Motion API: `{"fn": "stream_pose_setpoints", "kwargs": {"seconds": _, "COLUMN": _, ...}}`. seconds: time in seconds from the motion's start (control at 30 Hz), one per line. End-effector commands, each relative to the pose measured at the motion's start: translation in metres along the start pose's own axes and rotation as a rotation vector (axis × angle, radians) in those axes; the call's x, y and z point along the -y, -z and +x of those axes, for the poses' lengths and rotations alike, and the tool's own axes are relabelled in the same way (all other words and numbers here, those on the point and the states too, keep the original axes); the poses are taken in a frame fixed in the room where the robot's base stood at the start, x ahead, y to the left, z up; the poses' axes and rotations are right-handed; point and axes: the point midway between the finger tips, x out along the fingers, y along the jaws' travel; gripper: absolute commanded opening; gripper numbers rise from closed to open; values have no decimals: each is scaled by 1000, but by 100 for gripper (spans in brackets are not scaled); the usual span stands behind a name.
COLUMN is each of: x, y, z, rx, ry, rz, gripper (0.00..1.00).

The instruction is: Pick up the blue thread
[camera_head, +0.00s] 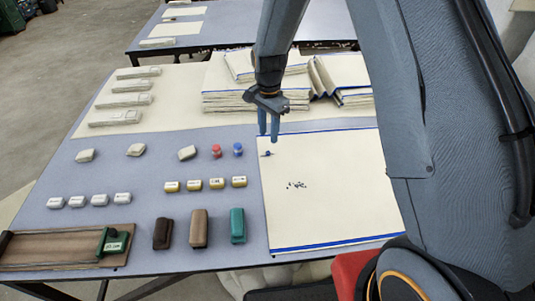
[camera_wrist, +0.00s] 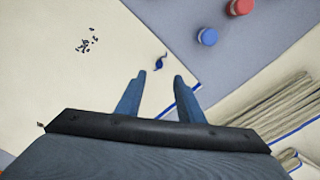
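A blue spool-like thread (camera_head: 238,149) stands upright on the grey-blue table, beside a red one (camera_head: 216,150). In the wrist view the blue spool (camera_wrist: 207,36) is above and right of my fingers. A small blue piece (camera_head: 267,153) lies on the cream cloth near its back-left corner; it also shows in the wrist view (camera_wrist: 160,61), just beyond the gap between my fingertips. I cannot tell whether this piece is loose thread. My gripper (camera_head: 268,134) points down above the back edge of the cloth. In the wrist view my gripper (camera_wrist: 158,77) is open and empty.
The cream cloth (camera_head: 330,205) has blue edges and a scatter of dark bits (camera_head: 296,185). Folded cloth stacks (camera_head: 235,102) stand behind my gripper. Rows of small blocks (camera_head: 194,184) and a brown board (camera_head: 60,247) fill the left. Bare table shows between the rows.

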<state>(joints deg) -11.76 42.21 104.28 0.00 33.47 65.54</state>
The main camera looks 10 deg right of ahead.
Motion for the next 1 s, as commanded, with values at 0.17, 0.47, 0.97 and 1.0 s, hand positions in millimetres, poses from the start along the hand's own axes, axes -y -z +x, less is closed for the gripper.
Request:
{"fn": "stream_pose_setpoints", "kwargs": {"seconds": 0.17, "x": 0, "y": -1, "z": 18, "rx": 1, "ry": -3, "rz": 3, "gripper": 35}}
{"fn": "stream_pose_setpoints", "kwargs": {"seconds": 0.47, "x": -3, "y": -4, "z": 45, "rx": 2, "ry": -4, "rz": 2, "gripper": 35}}
{"fn": "stream_pose_setpoints", "kwargs": {"seconds": 0.97, "x": -2, "y": -4, "z": 76, "rx": 0, "ry": -1, "rz": 2, "gripper": 35}}
{"fn": "stream_pose_setpoints", "kwargs": {"seconds": 1.0, "x": -2, "y": -4, "z": 76, "rx": 0, "ry": -1, "rz": 2, "gripper": 35}}
